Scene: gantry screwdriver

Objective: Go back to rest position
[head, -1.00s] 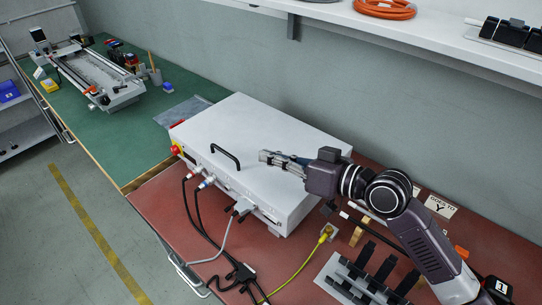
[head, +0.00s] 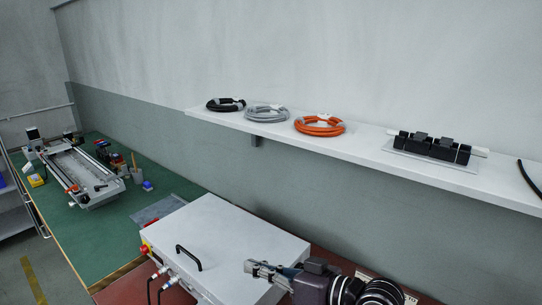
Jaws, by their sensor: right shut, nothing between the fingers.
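My right gripper (head: 264,270) shows at the bottom of the head view, with its arm coming in from the lower right. Its fingers are shut with nothing between them. It hovers over the right part of the white control box (head: 220,238), apart from the black handle (head: 188,257) on that box. The rest of my right arm is cut off by the bottom edge. My left gripper does not show.
A wall shelf (head: 355,151) holds black, grey and orange (head: 320,125) cable coils and a black device (head: 434,147). Cables plug into the box's front left.

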